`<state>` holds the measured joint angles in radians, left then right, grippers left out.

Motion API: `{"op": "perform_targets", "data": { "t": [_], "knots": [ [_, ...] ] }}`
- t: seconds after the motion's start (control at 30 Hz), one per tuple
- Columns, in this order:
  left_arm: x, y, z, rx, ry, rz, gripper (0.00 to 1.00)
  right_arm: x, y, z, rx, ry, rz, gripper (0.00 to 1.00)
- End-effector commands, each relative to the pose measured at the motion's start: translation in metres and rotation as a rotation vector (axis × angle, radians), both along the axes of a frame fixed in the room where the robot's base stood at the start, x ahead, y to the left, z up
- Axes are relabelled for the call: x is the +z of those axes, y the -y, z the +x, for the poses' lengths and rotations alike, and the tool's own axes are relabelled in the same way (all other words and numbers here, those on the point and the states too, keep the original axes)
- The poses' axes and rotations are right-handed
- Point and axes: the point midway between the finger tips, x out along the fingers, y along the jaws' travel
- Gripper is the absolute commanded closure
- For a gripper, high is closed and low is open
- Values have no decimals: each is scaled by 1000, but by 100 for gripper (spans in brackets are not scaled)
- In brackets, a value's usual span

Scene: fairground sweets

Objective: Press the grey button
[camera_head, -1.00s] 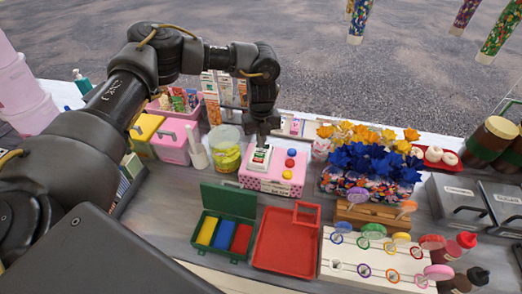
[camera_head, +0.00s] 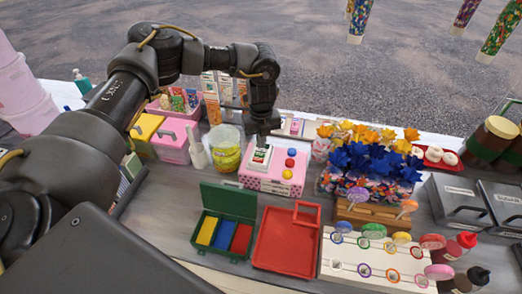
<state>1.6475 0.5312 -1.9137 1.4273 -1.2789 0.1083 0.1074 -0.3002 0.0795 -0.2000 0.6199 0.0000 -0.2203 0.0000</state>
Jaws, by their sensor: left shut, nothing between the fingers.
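A pink box (camera_head: 250,182) stands near the middle of the counter. On its top are a blue button (camera_head: 291,152), a red button (camera_head: 290,163) and a yellow button (camera_head: 287,174) in a column. A white card or plate with a green patch (camera_head: 260,158) is on the left of the top. My left gripper (camera_head: 262,141) points down, shut and empty, just at the back edge of this white piece. I cannot tell whether it touches. I see no grey button; the gripper may hide it. My right gripper is not in view.
A yellow tub (camera_head: 226,157) stands close left of the box, and blue and orange flowers (camera_head: 365,160) stand to its right. In front are an open green case (camera_head: 227,200), a red tray (camera_head: 270,265) and a white rack of lollipops (camera_head: 345,283).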

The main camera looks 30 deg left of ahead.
Motion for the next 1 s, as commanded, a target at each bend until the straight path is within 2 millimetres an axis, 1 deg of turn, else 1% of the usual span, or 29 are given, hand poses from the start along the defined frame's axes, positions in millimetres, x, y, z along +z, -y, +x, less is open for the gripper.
{"op": "perform_targets", "data": {
  "t": [0.73,0.87,1.0],
  "knots": [
    [-16,0,0,0,0,0,100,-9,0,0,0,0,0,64],
    [-13,0,0,0,0,0,100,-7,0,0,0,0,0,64],
    [-4,0,0,0,0,0,100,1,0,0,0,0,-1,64]
  ]
}}
